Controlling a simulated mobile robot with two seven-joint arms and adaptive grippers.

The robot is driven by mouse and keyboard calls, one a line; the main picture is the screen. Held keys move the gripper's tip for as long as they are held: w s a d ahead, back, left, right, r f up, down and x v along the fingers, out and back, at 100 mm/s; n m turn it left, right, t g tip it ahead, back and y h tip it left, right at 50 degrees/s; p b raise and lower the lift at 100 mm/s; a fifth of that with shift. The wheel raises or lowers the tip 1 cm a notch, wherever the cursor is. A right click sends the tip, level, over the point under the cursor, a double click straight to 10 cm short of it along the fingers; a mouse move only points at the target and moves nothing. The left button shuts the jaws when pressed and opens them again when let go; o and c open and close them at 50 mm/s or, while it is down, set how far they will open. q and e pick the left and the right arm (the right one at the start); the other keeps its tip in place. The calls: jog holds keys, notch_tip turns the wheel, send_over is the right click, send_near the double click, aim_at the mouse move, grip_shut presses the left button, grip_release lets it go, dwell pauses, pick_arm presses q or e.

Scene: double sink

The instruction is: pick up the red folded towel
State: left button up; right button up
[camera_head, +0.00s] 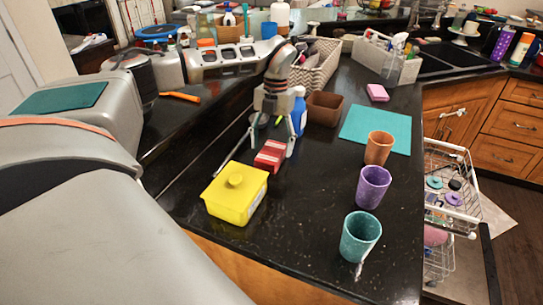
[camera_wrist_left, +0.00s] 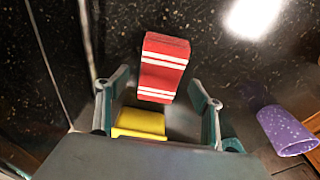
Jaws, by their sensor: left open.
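The red folded towel (camera_head: 270,157) with white stripes lies on the dark counter, just behind the yellow lidded box. It also shows in the left wrist view (camera_wrist_left: 163,68), lengthwise beyond and between the fingers. My left gripper (camera_head: 272,148) points down over the towel with its fingers spread and nothing held. In the left wrist view its two fingers (camera_wrist_left: 158,82) stand on either side, apart from the towel as seen there. I cannot tell the exact height of the fingertips above the counter. My right gripper is not in view.
The yellow box (camera_head: 234,194) stands close in front of the towel. A blue bottle (camera_head: 299,112) and a brown container (camera_head: 324,108) are behind. Orange (camera_head: 379,147), purple (camera_head: 373,187) and teal (camera_head: 360,236) cups stand to the right. Bare counter lies between the box and cups.

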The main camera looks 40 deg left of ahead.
pick_arm(q)
jog(key=shift+f, duration=0.7)
jog(key=c, duration=1.2)
jog(key=shift+r, duration=0.1)
